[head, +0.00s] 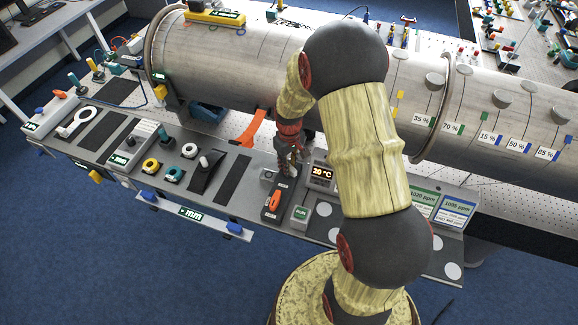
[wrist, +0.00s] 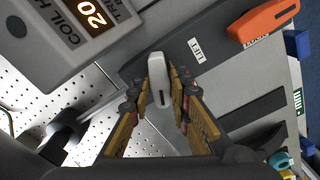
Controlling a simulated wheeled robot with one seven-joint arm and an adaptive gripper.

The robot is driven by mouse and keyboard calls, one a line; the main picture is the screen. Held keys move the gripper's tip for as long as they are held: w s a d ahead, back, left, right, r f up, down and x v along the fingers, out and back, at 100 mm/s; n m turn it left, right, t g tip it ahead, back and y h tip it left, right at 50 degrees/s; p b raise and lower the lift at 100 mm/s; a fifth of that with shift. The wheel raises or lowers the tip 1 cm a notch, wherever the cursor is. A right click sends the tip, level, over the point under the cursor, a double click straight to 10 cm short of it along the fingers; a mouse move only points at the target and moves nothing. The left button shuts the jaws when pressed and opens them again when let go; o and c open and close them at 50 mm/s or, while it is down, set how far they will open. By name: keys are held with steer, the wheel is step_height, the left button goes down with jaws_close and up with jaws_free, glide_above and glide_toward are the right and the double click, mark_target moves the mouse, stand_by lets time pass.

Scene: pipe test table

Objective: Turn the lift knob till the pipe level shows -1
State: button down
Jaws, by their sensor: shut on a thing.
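The lift knob (wrist: 158,78) is a pale grey lever-shaped knob on a dark panel, beside a white "LIFT" label (wrist: 196,50) in the wrist view. My gripper (wrist: 159,92) is shut on it, one finger on each side. In the head view my gripper (head: 288,160) points down at the control panel and largely hides the knob. The large metal pipe (head: 235,65) lies across the back of the table. A yellow level (head: 205,16) with a small green-lit display sits on its left end; its reading is too small to tell.
An orange knob (head: 274,201) is close to the lift knob; it also shows in the wrist view (wrist: 265,18). The coil heater display (head: 322,173) reads 20 °C.

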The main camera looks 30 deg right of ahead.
steer(key=shift+m, duration=1.6)
steer(key=c, duration=1.6)
jaws_free()
steer(key=shift+c, duration=0.2)
step_height(320, 180, up, 12)
